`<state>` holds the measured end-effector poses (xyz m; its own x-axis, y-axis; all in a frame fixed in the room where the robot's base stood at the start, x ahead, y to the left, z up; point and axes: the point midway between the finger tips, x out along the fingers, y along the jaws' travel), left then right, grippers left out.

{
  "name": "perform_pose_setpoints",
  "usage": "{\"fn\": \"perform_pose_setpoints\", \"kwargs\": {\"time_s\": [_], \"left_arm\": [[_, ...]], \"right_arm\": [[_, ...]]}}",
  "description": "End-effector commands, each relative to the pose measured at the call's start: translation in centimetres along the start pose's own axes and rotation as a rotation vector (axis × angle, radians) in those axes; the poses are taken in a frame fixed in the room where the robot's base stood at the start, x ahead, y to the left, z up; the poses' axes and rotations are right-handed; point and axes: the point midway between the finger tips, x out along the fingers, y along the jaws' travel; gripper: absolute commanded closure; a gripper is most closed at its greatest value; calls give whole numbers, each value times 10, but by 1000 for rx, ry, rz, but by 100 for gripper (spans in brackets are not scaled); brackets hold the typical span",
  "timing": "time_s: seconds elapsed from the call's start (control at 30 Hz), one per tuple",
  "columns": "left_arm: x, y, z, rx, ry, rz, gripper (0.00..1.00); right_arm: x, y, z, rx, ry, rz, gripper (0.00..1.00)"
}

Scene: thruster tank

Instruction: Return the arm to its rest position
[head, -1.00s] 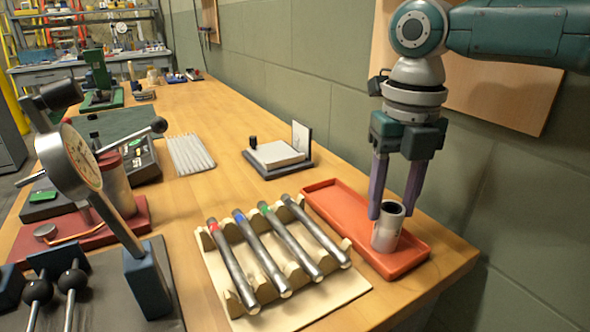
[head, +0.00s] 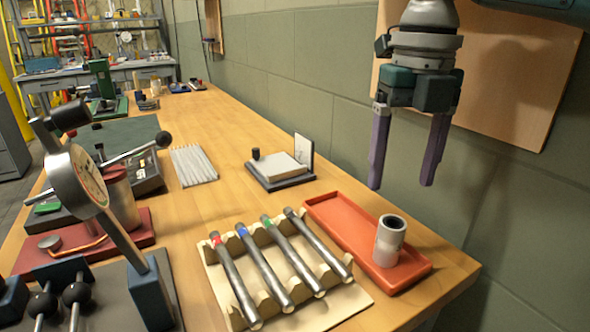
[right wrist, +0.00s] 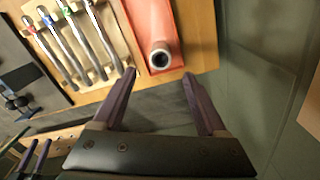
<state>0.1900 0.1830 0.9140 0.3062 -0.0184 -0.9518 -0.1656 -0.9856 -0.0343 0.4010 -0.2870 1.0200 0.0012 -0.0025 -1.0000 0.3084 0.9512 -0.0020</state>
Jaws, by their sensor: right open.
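My right gripper (head: 402,184) is open and empty, raised above the red tray (head: 337,222) near the wall. Its two purple fingers also show wide apart in the right wrist view (right wrist: 160,82). A short grey metal cylinder (head: 388,242) with a hollow top stands in the near end of the tray, below and apart from the fingers. The cylinder also shows in the right wrist view (right wrist: 160,58).
A cream rack (head: 222,270) holds several metal rods with coloured bands beside the tray. A dial gauge (head: 88,175) stands at the left. A small block with an upright card (head: 303,150) lies behind the tray. The wall and a wooden board (head: 500,105) are close on the right.

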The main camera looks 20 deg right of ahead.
Motion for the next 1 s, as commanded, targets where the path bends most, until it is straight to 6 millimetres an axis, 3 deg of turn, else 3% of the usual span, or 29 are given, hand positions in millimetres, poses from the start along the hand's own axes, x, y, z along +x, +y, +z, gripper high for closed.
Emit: {"fn": "perform_pose_setpoints", "kwargs": {"time_s": [0.5, 0.63, 0.77, 0.83, 1.0], "left_arm": [[0, -1, 0, 4, 0, -3, 46], [-6, -1, -2, 3, 0, -3, 46], [-22, -1, -7, 1, 0, -1, 46], [-34, -1, -11, -2, 0, 1, 46], [-61, -1, -20, -6, 1, 5, 46]], "right_arm": [[-5, 0, 0, 0, 0, 1, 25], [1, 9, -8, 26, 4, -1, 25], [20, 40, -35, 149, 4, 10, 25], [31, 64, -59, 273, 2, 42, 25], [40, 110, -122, 716, 23, 174, 25]]}}
